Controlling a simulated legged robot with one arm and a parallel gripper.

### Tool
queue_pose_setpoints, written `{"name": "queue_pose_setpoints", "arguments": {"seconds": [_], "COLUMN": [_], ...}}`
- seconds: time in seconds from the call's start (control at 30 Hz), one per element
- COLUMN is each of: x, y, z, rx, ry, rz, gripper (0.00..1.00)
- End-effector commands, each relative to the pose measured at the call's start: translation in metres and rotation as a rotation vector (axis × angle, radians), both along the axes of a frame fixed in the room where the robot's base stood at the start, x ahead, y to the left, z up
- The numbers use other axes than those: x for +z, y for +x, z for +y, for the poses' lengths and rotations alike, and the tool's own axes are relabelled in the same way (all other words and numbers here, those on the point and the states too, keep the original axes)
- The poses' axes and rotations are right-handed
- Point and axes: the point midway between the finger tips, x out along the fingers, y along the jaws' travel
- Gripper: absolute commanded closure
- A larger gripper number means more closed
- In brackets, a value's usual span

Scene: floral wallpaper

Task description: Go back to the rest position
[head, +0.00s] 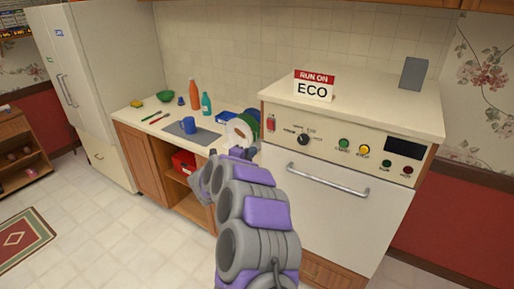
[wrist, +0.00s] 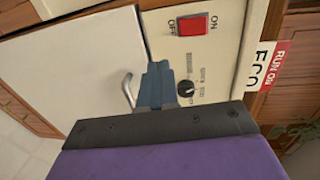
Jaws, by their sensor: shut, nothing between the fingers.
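My gripper (wrist: 155,85) is shut and empty in the wrist view, its fingers together in front of the dishwasher-like appliance. In the head view my arm reaches forward and the gripper end (head: 243,153) is small and partly hidden, near the left front edge of the appliance (head: 335,215). The wrist view is turned sideways and shows the appliance's red ON/OFF switch (wrist: 193,25), its dark knob (wrist: 186,88) and part of its door handle (wrist: 127,90). I cannot tell how far the fingers are from the panel.
A counter (head: 130,117) to the left holds a blue mug (head: 189,125), an orange bottle (head: 194,95), a teal bottle (head: 206,104), a green bowl (head: 164,96) and plates (head: 238,133). A "RUN ON ECO" sign (head: 314,86) stands on the appliance.

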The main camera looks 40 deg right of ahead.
Motion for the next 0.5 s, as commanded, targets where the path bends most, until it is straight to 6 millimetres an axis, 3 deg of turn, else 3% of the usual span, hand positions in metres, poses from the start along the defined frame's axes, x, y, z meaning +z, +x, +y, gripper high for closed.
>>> {"name": "queue_pose_setpoints", "arguments": {"seconds": [0.13,0.5], "x": [0.001,-0.004], "y": [0.0,-0.001], "z": [0.008,-0.01], "rx": [0.003,0.001], "ry": [-0.004,0.011], "rz": [-0.001,0.0], "gripper": [1.0,1.0]}}
